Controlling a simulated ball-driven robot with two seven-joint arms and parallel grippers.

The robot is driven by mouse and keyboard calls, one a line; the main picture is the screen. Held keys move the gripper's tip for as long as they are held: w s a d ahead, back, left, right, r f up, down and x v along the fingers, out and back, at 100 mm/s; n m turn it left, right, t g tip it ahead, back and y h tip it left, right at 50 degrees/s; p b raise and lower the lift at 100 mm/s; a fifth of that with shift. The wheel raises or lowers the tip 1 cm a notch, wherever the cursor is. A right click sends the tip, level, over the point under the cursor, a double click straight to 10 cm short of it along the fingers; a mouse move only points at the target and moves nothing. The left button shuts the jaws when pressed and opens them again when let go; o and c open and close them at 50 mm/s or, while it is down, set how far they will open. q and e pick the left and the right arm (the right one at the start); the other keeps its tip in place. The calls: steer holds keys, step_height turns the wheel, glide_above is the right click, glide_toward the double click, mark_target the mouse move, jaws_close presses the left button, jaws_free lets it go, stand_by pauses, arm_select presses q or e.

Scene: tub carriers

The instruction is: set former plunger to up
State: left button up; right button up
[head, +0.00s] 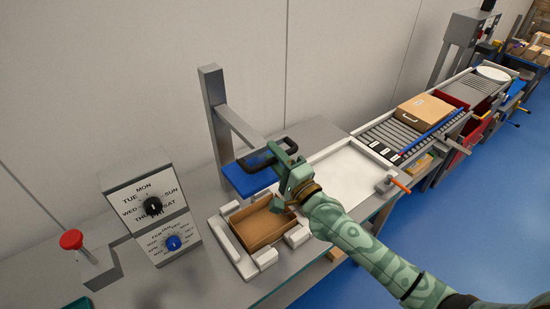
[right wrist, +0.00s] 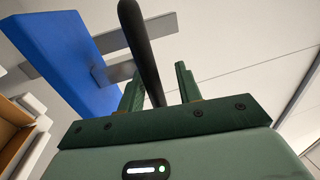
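The former is a grey post (head: 214,115) with a grey arm carrying a blue plunger plate (head: 248,181) and a black bar handle (head: 262,157). The blue plate appears above an open brown carton (head: 268,226), apart from it, and also shows in the right wrist view (right wrist: 62,50). My right gripper (head: 287,165) is at the handle. In the right wrist view the black handle (right wrist: 139,40) passes between the two fingers of my right gripper (right wrist: 159,80), with a gap to the right finger. The gripper is open around the handle. My left gripper is not in view.
The carton sits in a white fixture (head: 229,238) on the grey bench. A white tray surface (head: 350,171) lies at right, then a roller conveyor with a cardboard box (head: 424,110).

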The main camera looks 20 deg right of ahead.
steer(key=shift+f, duration=0.1)
steer(key=shift+s+f, duration=0.1)
steer(key=shift+s, duration=0.05)
steer(key=b+v, duration=0.2)
steer(key=v, duration=1.4)
steer(key=shift+b, duration=0.3)
